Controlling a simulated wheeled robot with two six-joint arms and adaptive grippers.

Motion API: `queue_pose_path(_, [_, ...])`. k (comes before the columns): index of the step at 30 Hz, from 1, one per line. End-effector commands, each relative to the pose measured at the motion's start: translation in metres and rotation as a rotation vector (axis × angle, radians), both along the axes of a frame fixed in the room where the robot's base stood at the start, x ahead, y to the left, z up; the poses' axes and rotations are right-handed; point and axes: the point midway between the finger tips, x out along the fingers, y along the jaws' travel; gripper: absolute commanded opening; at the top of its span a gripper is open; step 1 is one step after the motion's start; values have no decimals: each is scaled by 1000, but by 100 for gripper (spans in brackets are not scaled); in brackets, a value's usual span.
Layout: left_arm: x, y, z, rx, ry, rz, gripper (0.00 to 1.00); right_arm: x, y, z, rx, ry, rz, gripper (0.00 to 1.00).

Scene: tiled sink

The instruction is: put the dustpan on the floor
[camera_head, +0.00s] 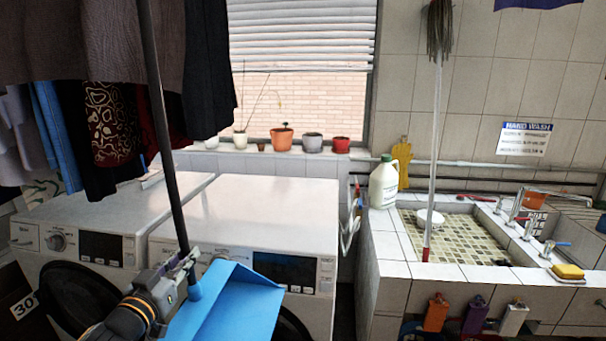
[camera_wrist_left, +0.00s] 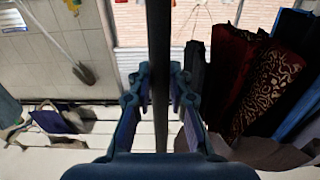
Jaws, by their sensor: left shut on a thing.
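The dustpan (camera_head: 228,306) has a blue pan and a long dark upright handle. My left gripper (camera_head: 190,262) is shut on the handle, a little above the pan. The pan hangs in front of the washing machines, and the handle rises past the hanging clothes, tilted slightly to the left at the top. In the left wrist view the dark handle (camera_wrist_left: 159,75) runs between the two fingers of my left gripper (camera_wrist_left: 160,95). The floor under the pan is hidden in the head view. My right gripper is in neither view.
Two white washing machines (camera_head: 255,215) stand directly behind the pan. Clothes (camera_head: 110,125) hang at the upper left, close to the handle. A tiled sink (camera_head: 395,270) with a mop (camera_head: 434,150) and a white jug (camera_head: 384,185) stands to the right. Flower pots line the windowsill.

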Motion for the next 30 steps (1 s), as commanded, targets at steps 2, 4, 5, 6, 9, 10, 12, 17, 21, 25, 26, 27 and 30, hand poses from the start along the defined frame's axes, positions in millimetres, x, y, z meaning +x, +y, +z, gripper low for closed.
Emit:
queue_pose_path(2, [-4, 4, -30, -3, 7, 2, 0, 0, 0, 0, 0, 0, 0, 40])
queue_pose_path(4, [-9, 6, -55, -4, 7, -4, 0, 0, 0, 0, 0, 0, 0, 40])
queue_pose_path(5, [-11, 7, -66, -2, 6, -9, 0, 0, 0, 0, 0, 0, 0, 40])
queue_pose_path(6, [-15, 7, -79, -3, 7, -16, 0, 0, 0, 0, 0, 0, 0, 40])
queue_pose_path(9, [-25, 8, -111, -3, 7, -41, 0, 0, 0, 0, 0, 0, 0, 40])
queue_pose_path(10, [-28, 8, -119, -2, 4, -50, 0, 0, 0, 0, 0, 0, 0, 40])
queue_pose_path(12, [-36, 7, -138, -3, 5, -72, 0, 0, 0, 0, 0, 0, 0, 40])
queue_pose_path(17, [-51, 6, -169, -5, 0, -117, 0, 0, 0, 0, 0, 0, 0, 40])
queue_pose_path(21, [-63, 4, -192, -3, 0, -157, 0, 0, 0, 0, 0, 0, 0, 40])
queue_pose_path(25, [-74, 2, -209, -3, 1, -191, 0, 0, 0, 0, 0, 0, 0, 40])
queue_pose_path(26, [-75, 2, -211, -4, -1, -197, 0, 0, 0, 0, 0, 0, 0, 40])
queue_pose_path(27, [-77, 2, -215, -4, -1, -203, 0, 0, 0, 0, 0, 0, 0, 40])
queue_pose_path(30, [-83, 1, -224, -4, -1, -223, 0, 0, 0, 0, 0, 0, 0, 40])
